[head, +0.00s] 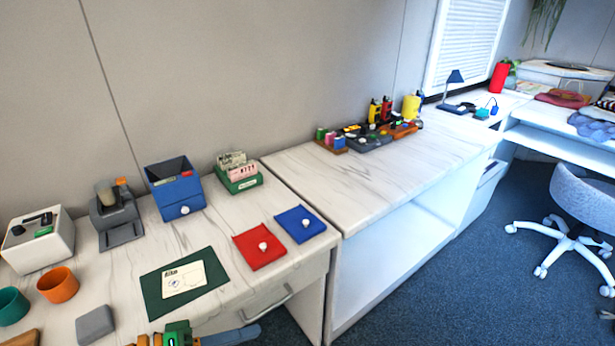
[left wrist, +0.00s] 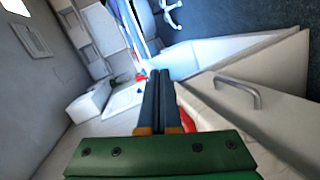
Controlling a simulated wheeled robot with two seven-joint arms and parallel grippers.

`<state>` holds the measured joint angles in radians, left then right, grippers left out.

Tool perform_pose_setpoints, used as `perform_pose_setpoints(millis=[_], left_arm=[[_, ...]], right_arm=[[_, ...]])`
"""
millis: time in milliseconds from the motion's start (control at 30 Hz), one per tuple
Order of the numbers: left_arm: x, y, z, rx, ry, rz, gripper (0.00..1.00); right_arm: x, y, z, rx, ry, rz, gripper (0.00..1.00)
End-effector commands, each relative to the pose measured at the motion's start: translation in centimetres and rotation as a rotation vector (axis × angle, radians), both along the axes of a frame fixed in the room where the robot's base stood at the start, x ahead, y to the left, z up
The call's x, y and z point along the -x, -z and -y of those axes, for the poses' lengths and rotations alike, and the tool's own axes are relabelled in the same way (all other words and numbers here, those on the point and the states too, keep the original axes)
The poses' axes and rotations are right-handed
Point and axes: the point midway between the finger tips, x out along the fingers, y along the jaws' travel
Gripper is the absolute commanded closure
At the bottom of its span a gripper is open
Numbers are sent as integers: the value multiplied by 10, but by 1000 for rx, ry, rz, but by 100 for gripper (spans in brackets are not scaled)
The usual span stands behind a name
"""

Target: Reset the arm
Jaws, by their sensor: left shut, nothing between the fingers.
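My left gripper (head: 256,330) is at the bottom edge of the head view, in front of the desk's front edge near the drawer handle. Its green body and dark fingers show. In the left wrist view its two fingers (left wrist: 160,74) lie together, shut with nothing between them. The gripper is apart from the things on the desk. My right gripper is in neither view.
A drawer handle (head: 268,304) juts out. An office chair (head: 580,200) stands right.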

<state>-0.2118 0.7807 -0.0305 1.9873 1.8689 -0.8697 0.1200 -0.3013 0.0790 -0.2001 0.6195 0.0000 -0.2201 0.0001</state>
Motion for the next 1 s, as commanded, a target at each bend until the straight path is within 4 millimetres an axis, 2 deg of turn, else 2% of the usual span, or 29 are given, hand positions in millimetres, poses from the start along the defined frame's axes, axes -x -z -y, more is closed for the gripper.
perform_pose_setpoints(millis=[167, 267, 433, 533, 567, 633, 667, 700, 733, 800, 900, 1000], left_arm=[[-16, 32, -21, -87, -110, -25, 100], [-23, 60, -39, -165, -184, -49, 100], [-22, 121, -75, -351, -308, -108, 100], [-4, 166, -99, -507, -360, -162, 100], [6, 183, -107, -569, -368, -185, 100], [46, 225, -122, -752, -350, -243, 100], [69, 243, -126, -838, -319, -267, 100], [103, 264, -127, -950, -252, -291, 100], [128, 276, -124, -1023, -188, -301, 100], [181, 294, -113, -1149, -18, -298, 100], [232, 304, -93, -1230, 185, -265, 100], [255, 308, -81, -1253, 293, -236, 100]], right_arm=[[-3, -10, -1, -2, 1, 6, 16], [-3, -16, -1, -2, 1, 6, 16], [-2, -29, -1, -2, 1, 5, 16], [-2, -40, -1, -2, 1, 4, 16], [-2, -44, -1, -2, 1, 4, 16], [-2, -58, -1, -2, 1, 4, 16], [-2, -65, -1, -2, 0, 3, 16], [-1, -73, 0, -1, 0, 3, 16], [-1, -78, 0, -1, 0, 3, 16], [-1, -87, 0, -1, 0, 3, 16], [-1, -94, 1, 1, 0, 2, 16], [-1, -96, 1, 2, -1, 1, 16]])
